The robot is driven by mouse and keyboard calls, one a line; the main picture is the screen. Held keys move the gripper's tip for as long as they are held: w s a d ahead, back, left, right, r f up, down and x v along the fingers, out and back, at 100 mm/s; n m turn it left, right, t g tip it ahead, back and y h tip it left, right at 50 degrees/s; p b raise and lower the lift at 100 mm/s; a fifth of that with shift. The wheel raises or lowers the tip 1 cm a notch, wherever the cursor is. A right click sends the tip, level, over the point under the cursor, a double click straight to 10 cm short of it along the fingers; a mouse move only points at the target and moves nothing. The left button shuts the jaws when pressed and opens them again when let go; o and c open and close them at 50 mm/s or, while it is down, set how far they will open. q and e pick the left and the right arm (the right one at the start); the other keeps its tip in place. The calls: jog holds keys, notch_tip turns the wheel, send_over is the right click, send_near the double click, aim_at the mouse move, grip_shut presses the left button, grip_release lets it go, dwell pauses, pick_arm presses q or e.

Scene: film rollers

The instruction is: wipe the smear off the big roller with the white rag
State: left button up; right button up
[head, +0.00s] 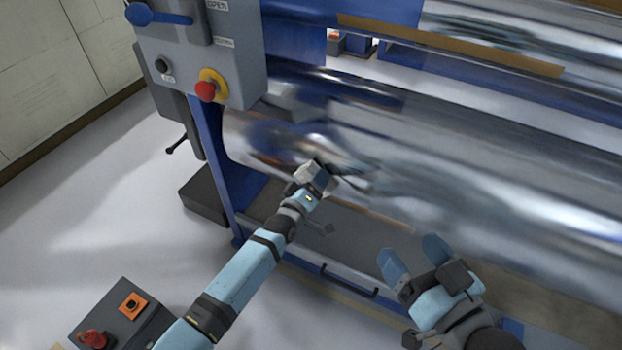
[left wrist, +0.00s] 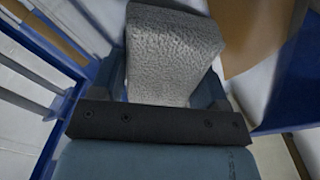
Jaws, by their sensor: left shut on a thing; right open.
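The big roller (head: 480,175) is a shiny metal cylinder running from the machine's left frame to the right edge of the head view. My left gripper (head: 318,175) is at its near face, toward its left end. It is shut on the white rag (head: 313,171), which fills the space between the fingers in the left wrist view (left wrist: 170,50). I cannot tell whether the rag touches the roller. Dark streaks show on the roller beside the rag; I cannot tell smear from reflection. My right gripper (head: 414,258) is open and empty, in front of the machine at lower right.
A grey control box (head: 200,50) with a red stop button (head: 205,91) stands left of the roller. A blue upright (head: 215,160) carries the roller's left end. A brown strip (head: 450,46) runs above the roller. Open floor (head: 110,190) lies to the left.

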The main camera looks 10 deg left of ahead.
aim_at(280, 166)
pick_arm(q)
jog(key=shift+m, duration=0.5)
jog(key=a, duration=0.3)
jog(key=w+a+f, duration=0.1)
jog(key=a, duration=0.2)
jog(key=w+a+f, duration=0.1)
jog(key=a, duration=0.2)
jog(key=shift+w+f, duration=0.15)
jog(key=shift+f, duration=0.1)
jog(key=shift+d+r, duration=0.15)
jog(key=shift+r, duration=0.05)
jog(key=shift+w+a+f, duration=0.1)
jog(key=shift+a, duration=0.2)
jog(key=shift+w+a+f, duration=0.3)
jog(key=shift+a, duration=0.1)
jog(key=shift+w+a, duration=0.1)
jog(key=shift+a, duration=0.15)
jog(key=shift+a+r, duration=0.35)
jog(key=shift+r, duration=0.1)
jog(key=shift+a+f, duration=0.1)
pick_arm(e)
notch_tip(280, 166, down, 2)
jog(key=shift+w+f, duration=0.1)
jog(key=shift+w, duration=0.05)
jog(key=shift+d, duration=0.1)
